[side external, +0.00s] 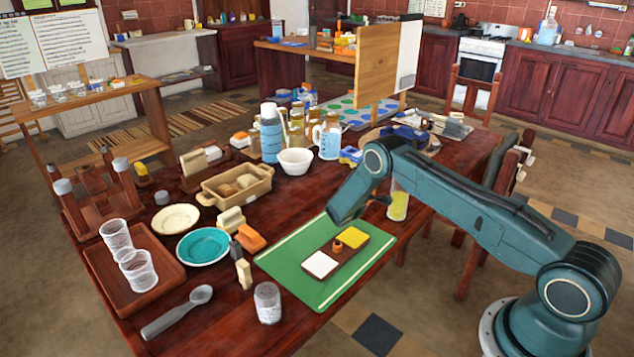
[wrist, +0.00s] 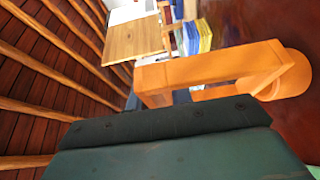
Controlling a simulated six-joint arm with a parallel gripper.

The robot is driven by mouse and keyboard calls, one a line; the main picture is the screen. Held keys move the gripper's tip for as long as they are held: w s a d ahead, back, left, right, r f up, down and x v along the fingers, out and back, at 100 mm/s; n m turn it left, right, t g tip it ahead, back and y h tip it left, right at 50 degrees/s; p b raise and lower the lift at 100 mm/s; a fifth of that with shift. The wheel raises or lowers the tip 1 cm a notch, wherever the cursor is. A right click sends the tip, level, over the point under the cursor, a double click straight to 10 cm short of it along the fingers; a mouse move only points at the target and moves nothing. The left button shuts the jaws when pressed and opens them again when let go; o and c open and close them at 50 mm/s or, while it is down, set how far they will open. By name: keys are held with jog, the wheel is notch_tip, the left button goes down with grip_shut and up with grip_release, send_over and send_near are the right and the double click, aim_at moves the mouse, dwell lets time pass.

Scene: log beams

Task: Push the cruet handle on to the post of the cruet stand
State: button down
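The cruet stand (side external: 325,262) is a dark brown base on a green mat (side external: 291,258). It carries a white square block (side external: 320,264) and a yellow square block (side external: 354,237), with a small orange upright piece (side external: 338,244) between them, likely the post. The end of my arm with my gripper (side external: 345,213) is just above and behind the stand. In the wrist view a large orange frame with a rounded end (wrist: 215,72), probably the cruet handle, shows close beyond my dark wrist. My fingertips are hidden, so I cannot tell whether they grip it.
A glass with yellow contents (side external: 398,206) stands close behind my wrist. A salt shaker (side external: 267,302), an orange-and-cream block (side external: 248,238) and a teal bowl (side external: 203,247) lie left of the mat. Jugs and a white bowl (side external: 295,161) stand behind. The mat's front is clear.

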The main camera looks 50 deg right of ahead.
jog(key=shift+r, duration=0.2)
notch_tip(320, 180, up, 28)
jog(key=shift+f, duration=0.15)
dwell(0.9)
dwell(0.5)
jog(key=w+a+f+n+t+y, duration=0.2)
jog(key=a+f+n+t+y, duration=0.15)
jog(key=a, duration=0.45)
jog(key=w+a+f+n+t+y, duration=0.3)
jog(key=a+n+t+y, duration=0.15)
jog(key=a, duration=0.25)
jog(key=s+a+f+n+t+y, duration=0.1)
jog(key=s+a+n+y, duration=0.15)
jog(key=a, duration=0.45)
jog(key=s+a+f+n+t+y, duration=0.1)
jog(key=s+a+n+y, duration=0.1)
jog(key=a+y, duration=0.35)
jog(key=s+d+f, duration=0.2)
jog(key=s+f, duration=0.6)
jog(key=f, duration=0.1)
jog(key=shift+f+h, duration=0.25)
jog(key=shift+h, duration=0.15)
